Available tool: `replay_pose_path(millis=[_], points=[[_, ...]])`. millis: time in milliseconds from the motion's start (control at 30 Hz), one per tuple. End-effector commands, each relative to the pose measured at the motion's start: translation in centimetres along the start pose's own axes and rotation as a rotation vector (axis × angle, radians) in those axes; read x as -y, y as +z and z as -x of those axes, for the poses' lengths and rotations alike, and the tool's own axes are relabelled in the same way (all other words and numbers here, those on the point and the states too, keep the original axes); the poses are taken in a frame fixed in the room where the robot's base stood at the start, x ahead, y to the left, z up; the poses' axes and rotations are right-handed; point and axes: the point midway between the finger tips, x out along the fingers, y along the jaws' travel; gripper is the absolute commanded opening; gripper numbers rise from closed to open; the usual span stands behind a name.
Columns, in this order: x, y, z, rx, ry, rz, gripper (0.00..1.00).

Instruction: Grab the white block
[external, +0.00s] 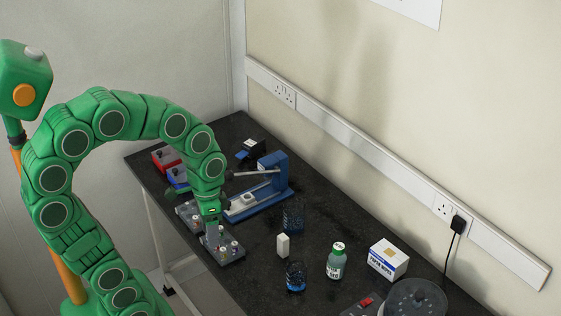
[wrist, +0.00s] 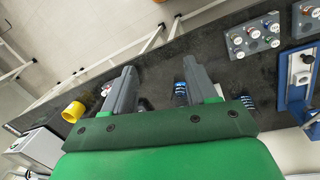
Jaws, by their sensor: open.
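The white block (external: 283,245) stands upright on the dark table in the external view, between two blue-tinted glass beakers. In the wrist view, a white piece that appears to be the block (wrist: 218,90) shows just beside my right finger, which partly hides it. My gripper (external: 211,233) is left of the block in the external view, near the racks of small vials. In the wrist view my gripper (wrist: 160,67) has its fingers wide apart with nothing held between them.
Beakers (external: 295,277) and (external: 292,219) stand close to the block. A green-labelled bottle (external: 336,262) and a white box (external: 388,259) are to its right. A blue stand (external: 270,186) is behind my gripper. A vial rack (wrist: 253,38) and yellow cup (wrist: 73,111) show in the wrist view.

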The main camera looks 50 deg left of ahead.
Motion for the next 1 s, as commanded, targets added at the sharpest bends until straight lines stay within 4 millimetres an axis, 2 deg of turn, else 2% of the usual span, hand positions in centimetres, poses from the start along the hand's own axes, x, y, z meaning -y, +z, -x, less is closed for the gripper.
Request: replay_pose_path(millis=[100,200,567,1000], points=[[0.5,-3.1,-0.1,-0.028,0.031,-0.091,0.57],[1.2,-5.2,-0.6,-0.043,0.047,-0.184,0.57],[4.4,-11.8,-3.3,-0.094,0.094,-0.526,0.57],[9.8,-18.9,-8.3,-0.185,0.117,-0.904,0.57]])
